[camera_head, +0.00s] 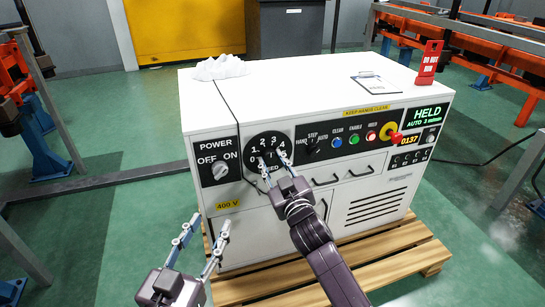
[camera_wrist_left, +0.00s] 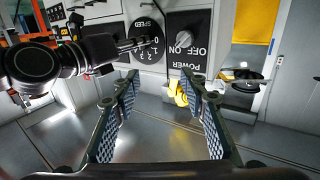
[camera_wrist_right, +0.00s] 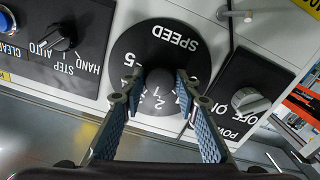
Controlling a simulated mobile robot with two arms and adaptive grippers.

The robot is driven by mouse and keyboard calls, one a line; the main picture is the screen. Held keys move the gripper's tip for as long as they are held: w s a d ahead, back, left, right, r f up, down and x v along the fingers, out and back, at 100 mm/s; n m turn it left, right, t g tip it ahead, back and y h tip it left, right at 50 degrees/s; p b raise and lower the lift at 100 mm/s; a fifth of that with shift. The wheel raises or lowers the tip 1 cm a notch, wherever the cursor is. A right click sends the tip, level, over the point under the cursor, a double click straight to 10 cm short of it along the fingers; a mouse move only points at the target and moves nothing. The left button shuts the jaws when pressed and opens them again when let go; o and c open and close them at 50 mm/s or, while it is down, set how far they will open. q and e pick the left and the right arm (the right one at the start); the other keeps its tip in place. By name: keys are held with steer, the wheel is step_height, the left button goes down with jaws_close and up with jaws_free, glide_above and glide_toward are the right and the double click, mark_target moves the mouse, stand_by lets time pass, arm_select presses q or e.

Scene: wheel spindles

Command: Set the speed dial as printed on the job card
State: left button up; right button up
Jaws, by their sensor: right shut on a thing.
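The speed dial is a round black plate (camera_head: 255,143) with white numbers on the cabinet's front panel. It also shows in the right wrist view, its plate (camera_wrist_right: 195,62) marked SPEED around a dark central knob (camera_wrist_right: 158,84). My right gripper (camera_head: 273,157) has its fingers on both sides of this knob, shut on it. The fingers hide part of the dial's scale, and I cannot tell the pointer's setting. The job card is probably the clipboard sheet (camera_head: 376,85) on the cabinet top; its print is too small to read. My left gripper (camera_head: 208,223) is open and empty, low before the cabinet.
The power switch (camera_head: 220,170) is left of the dial; the HAND/STEP/AUTO selector (camera_head: 312,145) and coloured buttons are right of it. A red emergency stop (camera_head: 395,137) juts out. The display (camera_head: 428,114) reads HELD. A red tag (camera_head: 430,60) stands on top. A pallet (camera_head: 395,262) lies below.

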steer(key=shift+r+n+p, duration=0.1)
steer(key=shift+n+p, duration=0.35)
steer(key=shift+n, duration=0.25)
arm_select(q)
steer(key=s+a+f+g+y+p, duration=0.1)
steer(key=s+a+f+g, duration=0.15)
steer(key=f, duration=0.35)
steer(key=s+a+f+g+y+p, duration=0.1)
steer(key=s+f+g, duration=0.25)
steer(key=f, duration=0.25)
arm_select(e)
steer(key=shift+n, duration=1)
steer(key=n, duration=0.2)
steer(key=shift+n+p, duration=0.4)
steer(key=n+p, duration=0.1)
steer(key=n, duration=0.2)
steer(key=shift+n, duration=0.5)
arm_select(q)
steer(key=s+a+f+g+y, duration=0.1)
steer(key=s+a+f+g, duration=0.1)
steer(key=s, duration=0.4)
steer(key=s+a+f+g, duration=0.2)
steer(key=s+f+g, duration=0.2)
steer(key=s, duration=0.3)
steer(key=shift+s+f+n+g+y+p, duration=0.2)
steer(key=shift+f+n+g+y+p, duration=0.15)
steer(key=shift+g, duration=0.55)
arm_select(e)
steer(key=shift+n, duration=0.9)
